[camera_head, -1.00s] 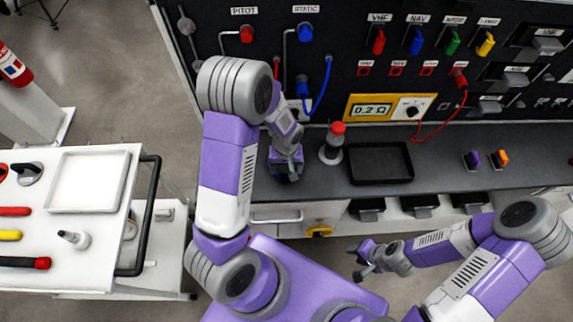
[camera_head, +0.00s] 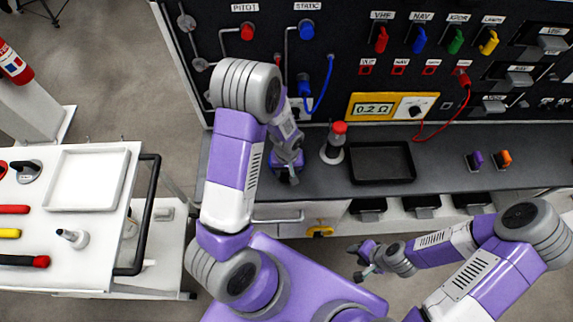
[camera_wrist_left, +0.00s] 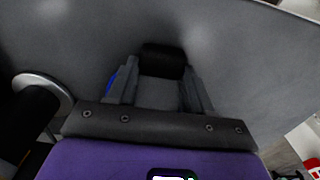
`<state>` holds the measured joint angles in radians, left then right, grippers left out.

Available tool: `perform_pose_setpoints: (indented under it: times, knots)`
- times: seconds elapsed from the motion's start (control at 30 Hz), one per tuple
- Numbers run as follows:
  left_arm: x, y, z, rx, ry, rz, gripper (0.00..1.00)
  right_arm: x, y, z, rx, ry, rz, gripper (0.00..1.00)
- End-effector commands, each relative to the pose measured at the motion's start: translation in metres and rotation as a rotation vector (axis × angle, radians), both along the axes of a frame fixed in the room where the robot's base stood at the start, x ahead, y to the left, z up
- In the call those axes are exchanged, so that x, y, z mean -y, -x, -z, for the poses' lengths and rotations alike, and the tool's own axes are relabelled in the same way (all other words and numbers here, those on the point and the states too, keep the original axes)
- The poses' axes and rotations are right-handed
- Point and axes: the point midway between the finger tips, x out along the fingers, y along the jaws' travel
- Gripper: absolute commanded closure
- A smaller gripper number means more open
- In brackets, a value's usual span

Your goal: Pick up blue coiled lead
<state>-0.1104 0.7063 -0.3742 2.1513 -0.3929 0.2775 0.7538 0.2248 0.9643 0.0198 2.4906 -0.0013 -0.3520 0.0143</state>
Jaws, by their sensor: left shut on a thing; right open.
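My left gripper (camera_head: 288,176) points down close over the dark counter, left of a red-topped post. In the left wrist view its fingers (camera_wrist_left: 160,80) are shut on a dark, rounded object (camera_wrist_left: 163,58). A thin blue strip (camera_wrist_left: 112,80) shows beside the left finger. I cannot tell whether the held object belongs to a blue lead. My right gripper (camera_head: 363,261) is open and empty in front of the counter.
The red-topped post (camera_head: 335,143) and a black tray (camera_head: 381,162) stand right of my left gripper. A yellow meter (camera_head: 392,106) with a red lead (camera_head: 452,115) is on the panel. A white cart (camera_head: 134,195) stands at the left.

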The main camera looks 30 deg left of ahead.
Motion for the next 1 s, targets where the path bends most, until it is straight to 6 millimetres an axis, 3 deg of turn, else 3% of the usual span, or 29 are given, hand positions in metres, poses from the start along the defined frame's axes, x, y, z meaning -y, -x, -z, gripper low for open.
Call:
perform_pose_setpoints:
  times: [0.37,0.8,1.0]
  knots:
    - [0.0,-0.001,-0.007,0.002,0.0,0.0,1.0,0.0,0.0,-0.002,0.0,0.0,0.0,0.57]
    - [0.0,-0.001,-0.088,0.004,0.001,0.0,1.0,0.0,0.0,-0.02,0.0,0.0,0.0,0.57]
    - [0.0,0.0,-0.101,0.001,0.0,0.0,1.0,0.0,0.0,-0.022,0.0,0.0,0.0,0.57]
